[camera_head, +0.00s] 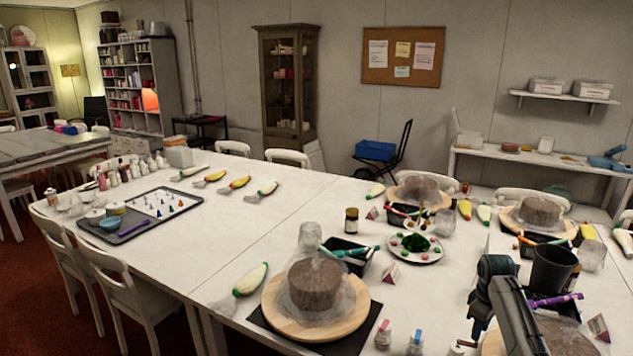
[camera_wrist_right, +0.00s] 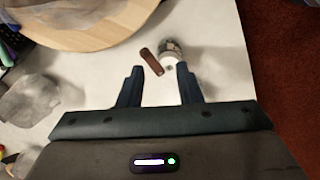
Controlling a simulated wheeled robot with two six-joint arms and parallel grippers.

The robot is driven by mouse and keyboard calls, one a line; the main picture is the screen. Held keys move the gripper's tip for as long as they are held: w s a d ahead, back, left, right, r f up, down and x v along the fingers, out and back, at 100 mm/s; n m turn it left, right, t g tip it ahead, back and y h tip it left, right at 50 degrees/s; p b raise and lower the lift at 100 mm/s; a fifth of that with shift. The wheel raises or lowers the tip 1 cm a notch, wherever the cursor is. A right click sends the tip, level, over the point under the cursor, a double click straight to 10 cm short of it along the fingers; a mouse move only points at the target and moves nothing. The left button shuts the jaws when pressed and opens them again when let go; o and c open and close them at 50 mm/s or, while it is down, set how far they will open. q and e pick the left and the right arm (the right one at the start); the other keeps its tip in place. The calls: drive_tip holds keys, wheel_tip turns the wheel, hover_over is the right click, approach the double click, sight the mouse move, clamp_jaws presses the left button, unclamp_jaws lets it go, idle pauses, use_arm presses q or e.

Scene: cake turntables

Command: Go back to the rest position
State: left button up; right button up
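My right arm (camera_head: 505,305) reaches in at the lower right of the head view, over the right part of the white table. In the right wrist view my right gripper (camera_wrist_right: 160,82) has its two dark fingers spread, with nothing between them. A small jar (camera_wrist_right: 171,48) and a short brown piece (camera_wrist_right: 152,62) lie just beyond the fingertips, apart from them as far as I can tell. A wooden turntable (camera_wrist_right: 100,40) shows at the upper left of that view. My left gripper is not in view.
A turntable (camera_head: 355,312) with a brown cake (camera_head: 315,284) stands at the front middle. A black pot (camera_head: 554,268) stands close to my right arm. Small jars (camera_head: 384,336) stand near the front edge. The table's left-middle (camera_head: 225,245) is mostly bare.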

drive_tip(key=s+a+f+m, duration=0.1)
drive_tip(key=s+a+f, duration=0.3)
drive_tip(key=s, duration=0.2)
drive_tip(key=s+a+f+t, duration=0.1)
drive_tip(key=s+a+f, duration=0.3)
drive_tip(key=s, duration=0.3)
drive_tip(key=s+a+f+m, duration=0.1)
drive_tip(key=s+a+f, duration=0.25)
drive_tip(key=s, duration=0.25)
drive_tip(key=s+a+r+m+t, duration=0.1)
drive_tip(key=s+a+r, duration=0.15)
drive_tip(key=s, duration=0.55)
drive_tip(key=s+a+r+m+t, duration=0.1)
drive_tip(key=s+a+r+m, duration=0.15)
drive_tip(key=s, duration=0.45)
drive_tip(key=s+a+r+t, duration=0.1)
drive_tip(key=s+a+r, duration=0.15)
drive_tip(key=s, duration=0.55)
wheel_tip(320, 180, down, 32)
drive_tip(key=d+g+b, duration=0.2)
drive_tip(key=s+d+f+g+b, duration=0.1)
drive_tip(key=s+f+b, duration=0.1)
drive_tip(key=s+f, duration=1.6)
wheel_tip(320, 180, down, 4)
drive_tip(key=shift+s+d+f+m, duration=0.15)
drive_tip(key=shift+s+m, duration=0.2)
drive_tip(key=shift+m, duration=0.1)
